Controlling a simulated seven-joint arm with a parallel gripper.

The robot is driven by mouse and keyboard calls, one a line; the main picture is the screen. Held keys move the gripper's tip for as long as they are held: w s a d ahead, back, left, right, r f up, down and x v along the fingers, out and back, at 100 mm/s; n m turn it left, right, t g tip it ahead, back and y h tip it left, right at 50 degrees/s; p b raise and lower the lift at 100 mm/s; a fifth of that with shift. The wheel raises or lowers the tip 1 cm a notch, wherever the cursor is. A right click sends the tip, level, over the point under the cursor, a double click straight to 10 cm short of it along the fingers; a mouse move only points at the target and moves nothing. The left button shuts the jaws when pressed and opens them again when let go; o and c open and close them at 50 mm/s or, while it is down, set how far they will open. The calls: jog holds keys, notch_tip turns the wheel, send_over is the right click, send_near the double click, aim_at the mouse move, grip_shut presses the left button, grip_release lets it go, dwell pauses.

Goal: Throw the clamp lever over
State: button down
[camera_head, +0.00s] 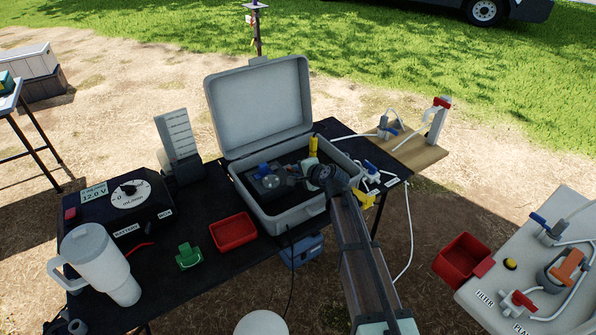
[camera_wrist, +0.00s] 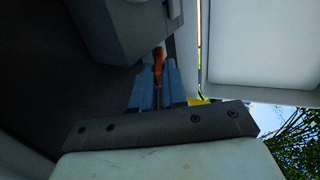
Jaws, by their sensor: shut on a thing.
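An orange lever (camera_wrist: 158,60) stands between the two blue-grey fingers of my gripper (camera_wrist: 158,82) in the wrist view. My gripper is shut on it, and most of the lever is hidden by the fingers. A large grey body (camera_wrist: 115,30) is right beside the lever. In the head view my arm reaches into the open grey case (camera_head: 300,217) on the black table, with its end at the dark pump unit (camera_head: 268,183). The lever cannot be made out there, behind my gripper and arm.
The raised case lid (camera_head: 260,105) stands behind the pump unit. A yellow upright part (camera_head: 313,145) is close to my arm's end. A red tray (camera_head: 233,232), a green clip-like thing (camera_head: 188,256) and a white jug (camera_head: 100,262) stand left of the case.

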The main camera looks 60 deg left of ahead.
jog(key=shift+a+r+h, duration=0.7)
jog(key=shift+a+r, duration=0.3)
jog(key=shift+a, duration=0.15)
jog(key=c, duration=1.8)
grip_release()
jog(key=shift+a+r+h, duration=0.3)
jog(key=shift+r+h, duration=0.1)
jog(key=shift+o, duration=0.3)
jog(key=shift+a+r+h, duration=0.2)
jog(key=shift+a+h, duration=0.05)
jog(key=shift+a, duration=0.2)
jog(key=shift+a+r+h, duration=0.15)
jog(key=shift+a+h, duration=0.1)
jog(key=shift+a, duration=0.2)
jog(key=shift+o, duration=0.2)
jog(key=shift+a+r+h, duration=0.2)
jog(key=shift+a+h, duration=0.3)
jog(key=shift+a, duration=0.15)
jog(key=o, duration=0.6)
jog(key=shift+a, duration=0.1)
jog(key=shift+d, duration=0.2)
